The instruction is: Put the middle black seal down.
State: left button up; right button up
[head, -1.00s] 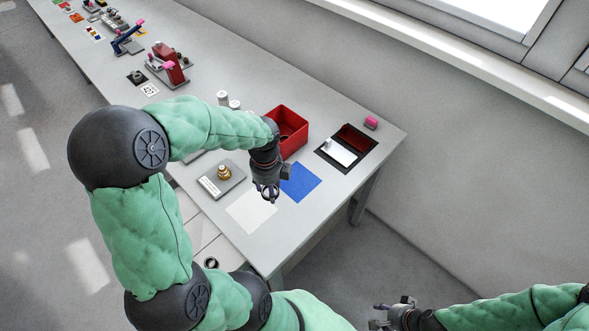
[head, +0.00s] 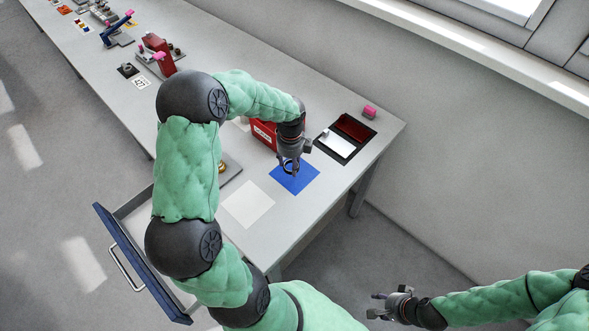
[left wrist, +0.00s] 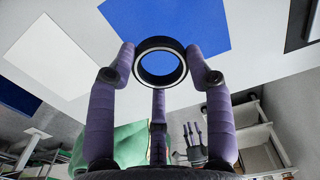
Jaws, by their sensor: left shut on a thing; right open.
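The black seal (left wrist: 160,62) is a ring. In the left wrist view it sits between the fingertips of my left gripper (left wrist: 161,65), with blue showing through its hole. In the head view my left gripper (head: 289,166) points down over the blue mat (head: 306,178), and the seal is too small and dark there to make out clearly. I cannot tell the exact gap between seal and mat. My right gripper (head: 388,304) is open and empty, off the table at the lower right.
A white mat (head: 247,204) lies left of the blue one. A red bin (head: 263,135) stands behind my left arm. An open drawer with a blue front (head: 137,262) juts out at left.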

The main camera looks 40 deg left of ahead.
pick_arm(q)
jog(key=shift+w+f, duration=0.75)
jog(key=shift+f, duration=0.3)
jog(key=shift+w+f+b, duration=0.15)
jog(key=shift+f+b, duration=0.35)
jog(key=shift+f, duration=1.05)
jog(key=shift+f, duration=0.1)
jog(key=o, duration=0.9)
notch_tip(320, 180, up, 12)
jog(key=shift+r+p, duration=0.15)
jog(key=shift+p, duration=1.05)
